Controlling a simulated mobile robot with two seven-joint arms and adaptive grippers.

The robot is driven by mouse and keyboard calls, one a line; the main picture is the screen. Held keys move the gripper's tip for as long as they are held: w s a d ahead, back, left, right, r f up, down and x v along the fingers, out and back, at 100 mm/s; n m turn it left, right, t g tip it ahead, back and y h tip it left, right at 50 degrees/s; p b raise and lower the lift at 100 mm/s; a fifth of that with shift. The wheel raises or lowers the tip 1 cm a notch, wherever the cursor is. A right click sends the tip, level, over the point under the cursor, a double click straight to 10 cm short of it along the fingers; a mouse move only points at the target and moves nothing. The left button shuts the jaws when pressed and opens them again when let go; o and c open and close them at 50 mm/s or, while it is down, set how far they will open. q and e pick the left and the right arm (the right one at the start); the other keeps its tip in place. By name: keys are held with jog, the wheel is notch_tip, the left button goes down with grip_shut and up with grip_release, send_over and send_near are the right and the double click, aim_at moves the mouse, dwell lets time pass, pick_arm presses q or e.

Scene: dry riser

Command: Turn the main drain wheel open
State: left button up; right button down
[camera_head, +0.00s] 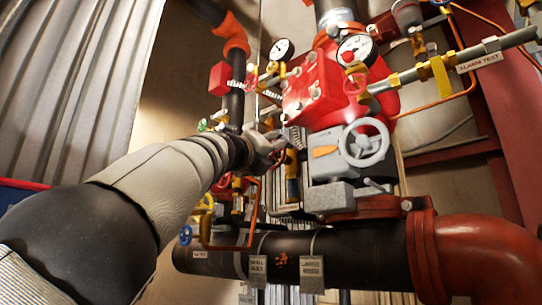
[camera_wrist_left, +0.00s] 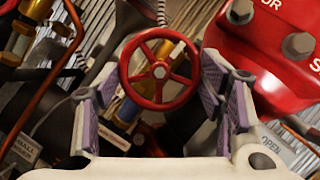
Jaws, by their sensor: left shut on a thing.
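A red spoked handwheel (camera_wrist_left: 160,74) sits between the purple-padded fingers of my left gripper (camera_wrist_left: 157,88) in the left wrist view, with a pad on either side of its rim. I take it for the main drain wheel; no label on it is readable. In the head view my left gripper (camera_head: 268,148) reaches in front of the pipework, and part of a red rim shows beside it, mostly hidden. The gripper is shut on this wheel. My right gripper is in neither view.
A large grey handwheel (camera_head: 364,143) on a grey housing stands just right of my gripper. The red valve body (camera_head: 312,88) and gauges (camera_head: 357,49) are above. A black pipe (camera_head: 360,253) runs below. Small yellow (camera_head: 206,201) and blue (camera_head: 186,235) wheels sit lower left, beside copper tubing.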

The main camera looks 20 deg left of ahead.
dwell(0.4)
pick_arm(q)
jog(key=o, duration=1.2)
jog(key=shift+c, duration=0.2)
